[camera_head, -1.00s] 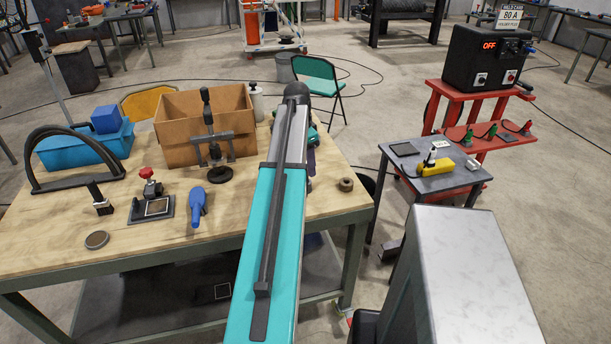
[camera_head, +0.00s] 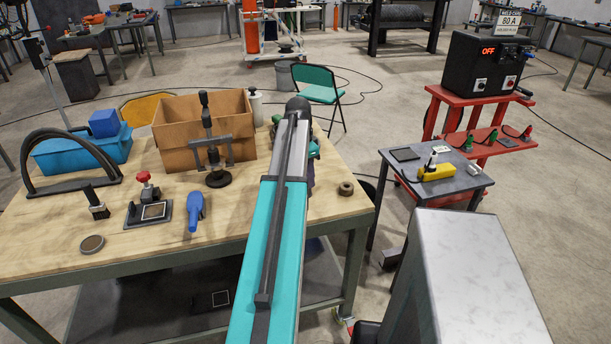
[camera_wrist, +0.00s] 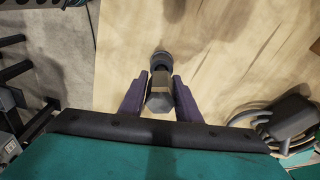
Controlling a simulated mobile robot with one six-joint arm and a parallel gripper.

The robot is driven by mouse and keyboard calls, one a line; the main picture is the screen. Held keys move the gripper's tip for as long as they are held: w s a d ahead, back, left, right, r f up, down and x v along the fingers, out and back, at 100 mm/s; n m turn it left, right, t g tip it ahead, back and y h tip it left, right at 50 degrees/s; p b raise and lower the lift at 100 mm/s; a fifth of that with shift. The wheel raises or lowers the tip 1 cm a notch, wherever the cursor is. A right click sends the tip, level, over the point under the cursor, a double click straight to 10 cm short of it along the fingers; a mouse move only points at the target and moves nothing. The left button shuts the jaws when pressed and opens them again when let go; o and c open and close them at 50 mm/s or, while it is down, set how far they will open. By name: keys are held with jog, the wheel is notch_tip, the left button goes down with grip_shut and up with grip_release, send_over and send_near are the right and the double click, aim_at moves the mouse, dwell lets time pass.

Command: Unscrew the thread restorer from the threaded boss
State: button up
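In the wrist view, a dark grey hexagonal piece, likely the thread restorer (camera_wrist: 160,102), stands between the two purple fingers of my gripper (camera_wrist: 161,76). Its hexagonal end faces the camera. Beyond it is a darker round part, likely the threaded boss (camera_wrist: 161,58), over the wooden tabletop. The fingers flank the piece closely, one on each side. I cannot tell whether they touch it. The thread between the two parts cannot be made out. In the head view, my own teal and grey arm hides the piece and most of the gripper.
The wooden workbench (camera_head: 140,225) holds a cardboard box (camera_head: 182,148), a blue toolbox (camera_head: 83,152), a black clamp tool (camera_head: 215,150), a blue hand tool (camera_head: 195,208) and a small ring (camera_head: 346,188). A small grey table (camera_head: 418,187) and a red cart (camera_head: 475,100) stand to the right.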

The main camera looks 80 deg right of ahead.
grip_shut()
jog(key=shift+r+p, duration=0.6)
jog(key=shift+r, duration=0.15)
dwell(1.0)
jog(key=shift+r+p, duration=0.85)
jog(key=shift+r, duration=0.55)
jog(key=shift+r+p, duration=2.35)
jog(key=shift+r, duration=1.45)
